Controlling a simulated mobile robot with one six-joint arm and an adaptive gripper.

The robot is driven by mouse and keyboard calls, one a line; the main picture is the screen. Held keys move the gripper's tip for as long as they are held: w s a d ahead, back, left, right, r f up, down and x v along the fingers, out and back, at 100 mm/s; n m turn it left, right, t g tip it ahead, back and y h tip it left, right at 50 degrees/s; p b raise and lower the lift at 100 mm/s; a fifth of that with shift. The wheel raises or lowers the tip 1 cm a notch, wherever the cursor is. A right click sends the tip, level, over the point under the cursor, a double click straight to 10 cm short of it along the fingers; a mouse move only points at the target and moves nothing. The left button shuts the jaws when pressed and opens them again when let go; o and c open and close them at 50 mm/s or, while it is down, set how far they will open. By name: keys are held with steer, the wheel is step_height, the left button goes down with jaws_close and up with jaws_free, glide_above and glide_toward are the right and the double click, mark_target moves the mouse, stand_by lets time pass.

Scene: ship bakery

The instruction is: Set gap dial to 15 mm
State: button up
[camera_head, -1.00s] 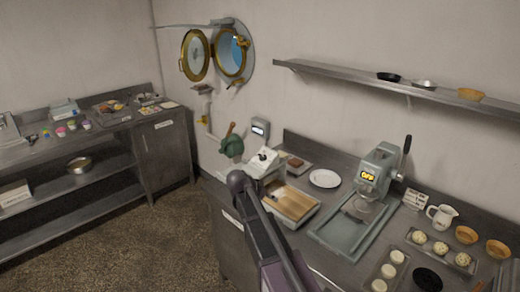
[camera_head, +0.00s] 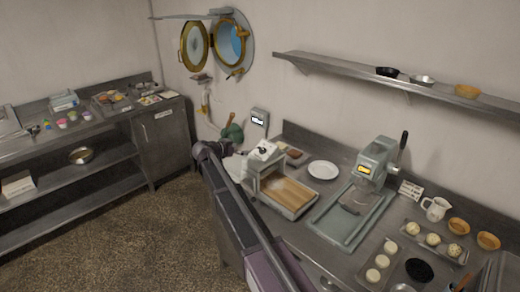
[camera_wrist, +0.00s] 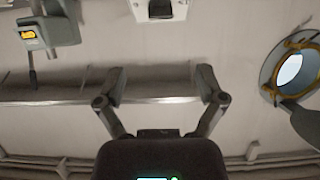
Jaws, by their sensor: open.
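A machine with a white top and a small dark knob-like spot (camera_head: 264,150) stands on the right-hand counter, behind a wooden-bedded tray (camera_head: 287,195). The spot may be the gap dial; no scale or number is readable. A grey-green press (camera_head: 375,160) with a yellow display stands to its right. In the head view my arm ends just left of the white-topped machine; the fingers are not clear there.
A small wall unit with a screen (camera_head: 259,117) hangs above the machine. A white plate (camera_head: 323,170), a jug (camera_head: 436,208) and dough trays (camera_head: 380,262) crowd the counter. A shelf (camera_head: 410,84) runs above. The floor (camera_head: 130,225) at left is clear.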

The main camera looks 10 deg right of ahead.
mark_target(260, 148)
steer(key=b+x, duration=0.4)
steer(key=x, duration=0.8)
steer(key=shift+f+b, duration=0.15)
steer(key=shift+b, duration=0.2)
steer(key=shift+x, duration=0.9)
steer(key=c, duration=1.2)
steer(key=shift+o, duration=0.2)
steer(key=shift+a, duration=0.2)
steer(key=shift+s+d, duration=0.1)
steer(key=shift+d, duration=0.05)
